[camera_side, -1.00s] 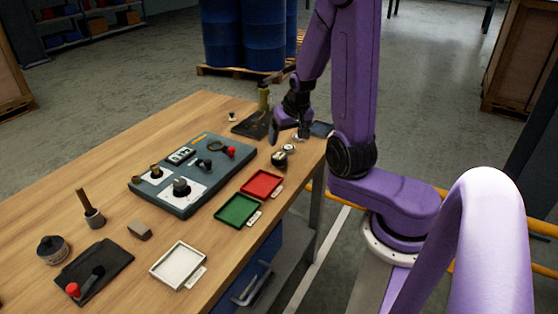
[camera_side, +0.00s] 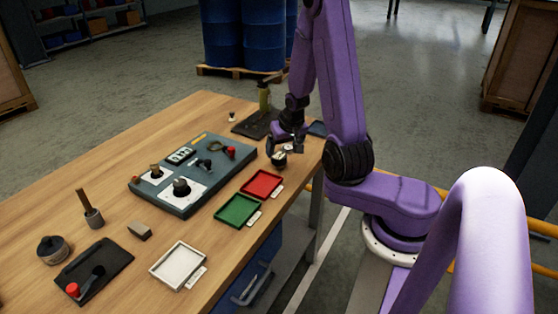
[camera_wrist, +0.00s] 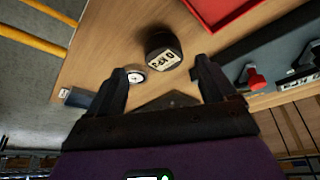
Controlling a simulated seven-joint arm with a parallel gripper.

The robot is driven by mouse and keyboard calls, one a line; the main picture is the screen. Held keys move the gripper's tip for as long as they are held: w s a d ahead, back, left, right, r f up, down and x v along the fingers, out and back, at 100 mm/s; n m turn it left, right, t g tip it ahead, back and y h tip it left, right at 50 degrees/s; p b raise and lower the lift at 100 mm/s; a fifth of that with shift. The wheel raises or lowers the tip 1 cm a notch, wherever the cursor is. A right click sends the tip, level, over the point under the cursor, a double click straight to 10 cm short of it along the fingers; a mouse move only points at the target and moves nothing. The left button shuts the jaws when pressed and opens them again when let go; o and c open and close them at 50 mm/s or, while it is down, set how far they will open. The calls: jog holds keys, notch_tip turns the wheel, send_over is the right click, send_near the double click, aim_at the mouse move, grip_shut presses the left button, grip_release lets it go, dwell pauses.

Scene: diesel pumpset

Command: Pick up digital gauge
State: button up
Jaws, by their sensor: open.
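The digital gauge (camera_wrist: 163,48) appears to be the dark, rounded block with a pale display showing dark characters. In the wrist view it lies beyond and between my fingertips. In the side view the gauge (camera_side: 279,161) sits on the wooden table near the right edge, just below my gripper (camera_side: 285,148). My gripper (camera_wrist: 161,70) is open, with nothing between its two dark fingers. A small white-faced round dial (camera_wrist: 137,77) lies beside the gauge, close to the left finger in the wrist view. The side view does not clearly show whether a finger touches the gauge.
A red tray (camera_side: 262,184) is close to the gauge, with a green tray (camera_side: 237,211) beyond it. A grey control panel (camera_side: 211,190) with knobs stands to the left. A dark mat (camera_side: 252,124) with a bottle lies behind. The table's right edge is near.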

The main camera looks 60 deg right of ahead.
aim_at(279, 156)
jog(key=shift+w+x, duration=0.1)
jog(key=shift+x, duration=1.25)
jog(key=shift+w+x, duration=0.15)
jog(key=shift+x, duration=1.2)
jog(key=shift+a, duration=0.15)
jog(key=c, duration=1.3)
